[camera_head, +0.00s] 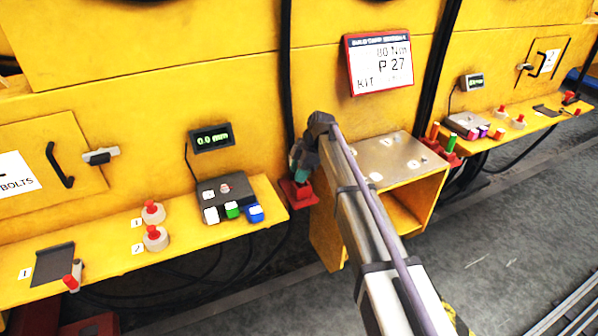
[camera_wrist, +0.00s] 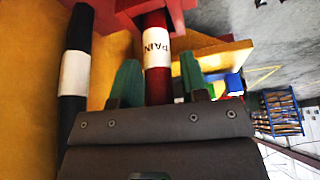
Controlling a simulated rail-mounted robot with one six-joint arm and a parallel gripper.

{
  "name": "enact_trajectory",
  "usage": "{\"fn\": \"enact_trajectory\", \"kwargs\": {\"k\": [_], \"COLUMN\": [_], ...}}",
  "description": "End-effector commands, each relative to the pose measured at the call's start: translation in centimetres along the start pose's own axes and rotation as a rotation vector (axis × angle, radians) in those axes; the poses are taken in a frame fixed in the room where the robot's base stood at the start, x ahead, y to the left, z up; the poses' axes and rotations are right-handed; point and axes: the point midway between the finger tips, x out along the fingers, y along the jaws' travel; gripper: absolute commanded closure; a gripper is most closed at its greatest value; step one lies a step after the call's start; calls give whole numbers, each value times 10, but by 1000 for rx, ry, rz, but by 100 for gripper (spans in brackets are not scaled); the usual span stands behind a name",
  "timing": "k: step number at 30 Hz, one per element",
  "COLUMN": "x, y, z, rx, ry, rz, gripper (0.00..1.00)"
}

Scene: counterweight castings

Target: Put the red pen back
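In the wrist view, the red pen (camera_wrist: 159,88), dark red with a white label reading "PAIN", stands between the two green fingers of my gripper (camera_wrist: 160,80). Its far end reaches in among the parts of a red holder (camera_wrist: 185,18); how deep it sits is hidden. In the head view, my gripper (camera_head: 299,166) is just above the red holder (camera_head: 299,194), beside the yellow bracket; the pen cannot be made out there.
A dark cylinder (camera_wrist: 75,75) with a white band is close left of my gripper. A button box (camera_head: 228,192) stands on the yellow shelf (camera_head: 110,262) to the left. A yellow bracket (camera_head: 425,195) is close at right, with another red pen holder (camera_head: 440,152) beyond it.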

Motion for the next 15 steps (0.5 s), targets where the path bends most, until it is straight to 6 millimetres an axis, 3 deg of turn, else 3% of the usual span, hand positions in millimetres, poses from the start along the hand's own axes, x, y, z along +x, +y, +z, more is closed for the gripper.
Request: {"fn": "enact_trajectory", "kwargs": {"k": [4, 11, 15], "x": [0, -2, -19], "y": [0, 0, 0], "z": [0, 0, -2], "rx": [0, 0, 1], "ry": [0, 0, 0], "rz": [0, 0, 0], "gripper": [47, 47, 47]}}
